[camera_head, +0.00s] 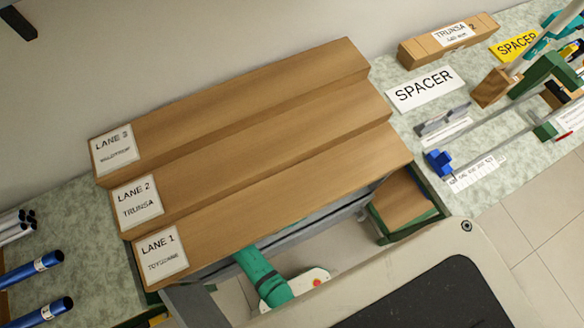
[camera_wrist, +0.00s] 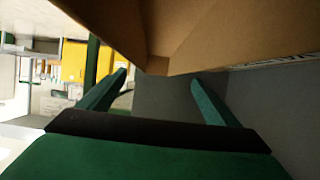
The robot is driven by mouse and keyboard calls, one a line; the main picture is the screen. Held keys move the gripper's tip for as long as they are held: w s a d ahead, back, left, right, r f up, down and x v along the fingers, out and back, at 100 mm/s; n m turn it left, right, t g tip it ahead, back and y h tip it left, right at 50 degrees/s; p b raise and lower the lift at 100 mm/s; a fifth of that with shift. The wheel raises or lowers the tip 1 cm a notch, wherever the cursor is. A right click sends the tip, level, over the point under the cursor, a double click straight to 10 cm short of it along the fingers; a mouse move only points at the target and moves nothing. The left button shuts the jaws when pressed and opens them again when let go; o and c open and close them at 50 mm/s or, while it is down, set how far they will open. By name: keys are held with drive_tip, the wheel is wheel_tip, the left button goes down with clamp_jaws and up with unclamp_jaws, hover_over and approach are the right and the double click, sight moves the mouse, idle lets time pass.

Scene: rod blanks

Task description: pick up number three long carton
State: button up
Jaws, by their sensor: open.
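Three long brown cartons lie side by side in steps on the bench in the head view. The LANE 3 carton (camera_head: 240,95) is farthest back, with LANE 2 (camera_head: 265,132) in the middle and LANE 1 (camera_head: 290,185) in front. Each has a white label at its left end. In the wrist view, my gripper (camera_wrist: 160,82) is open, its two green fingers apart with nothing seen between them. A brown carton-like surface (camera_wrist: 215,30) fills the top of that view, close to the fingers; which carton it is, I cannot tell. In the head view my fingertips are hidden.
A smaller TRUNSA box (camera_head: 450,38) and a SPACER card (camera_head: 425,88) lie at the back right. Metal rods with blue and green holders stand farther right. Blue tubes (camera_head: 30,268) lie at the left.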

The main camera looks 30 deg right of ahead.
drive_tip(key=shift+x, duration=3.35)
drive_tip(key=shift+s+f, duration=0.1)
drive_tip(key=shift+c, duration=0.6)
drive_tip(key=c, duration=1)
